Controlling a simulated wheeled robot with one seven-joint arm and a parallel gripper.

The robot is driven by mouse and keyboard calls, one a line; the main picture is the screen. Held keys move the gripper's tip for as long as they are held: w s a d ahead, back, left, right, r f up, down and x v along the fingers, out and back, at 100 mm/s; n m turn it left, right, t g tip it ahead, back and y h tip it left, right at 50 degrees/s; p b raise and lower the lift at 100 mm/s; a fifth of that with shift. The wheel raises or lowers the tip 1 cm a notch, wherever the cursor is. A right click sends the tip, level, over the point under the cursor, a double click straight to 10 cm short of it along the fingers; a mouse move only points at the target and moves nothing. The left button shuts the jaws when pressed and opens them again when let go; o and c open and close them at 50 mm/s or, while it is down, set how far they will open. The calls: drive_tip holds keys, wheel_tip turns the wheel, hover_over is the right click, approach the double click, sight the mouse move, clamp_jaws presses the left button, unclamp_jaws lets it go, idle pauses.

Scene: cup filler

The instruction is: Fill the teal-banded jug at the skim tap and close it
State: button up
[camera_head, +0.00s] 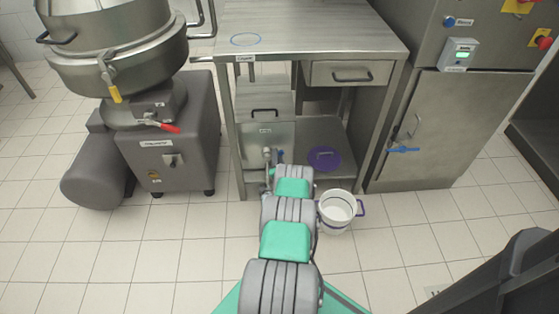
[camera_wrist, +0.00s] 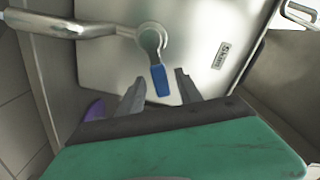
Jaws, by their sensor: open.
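The tap shows in the wrist view as a metal pipe (camera_wrist: 65,27) with a blue-tipped lever (camera_wrist: 160,80) on a steel tank front (camera_wrist: 195,35). The tank's label (camera_wrist: 220,55) appears to read Skim. My gripper (camera_wrist: 161,90) is open, and the lever's blue tip appears between its fingertips, with no clear contact. In the head view, the tank (camera_head: 265,131) stands under the bench and my arm partly covers the tap. A white jug (camera_head: 337,222) with a purple-blue handle stands open on the floor, right of my arm. I cannot make out a teal band on it.
A purple round thing (camera_head: 323,157) lies on the bench's lower shelf. The steel bench (camera_head: 310,30) has a blue ring on top. A mixer (camera_head: 165,140) stands left, a steel cabinet (camera_head: 440,120) with a blue lever right.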

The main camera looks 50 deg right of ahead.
drive_tip(key=shift+w+d, duration=0.15)
drive_tip(key=shift+d, duration=0.05)
drive_tip(key=shift+c, duration=0.2)
clamp_jaws()
idle(1.2)
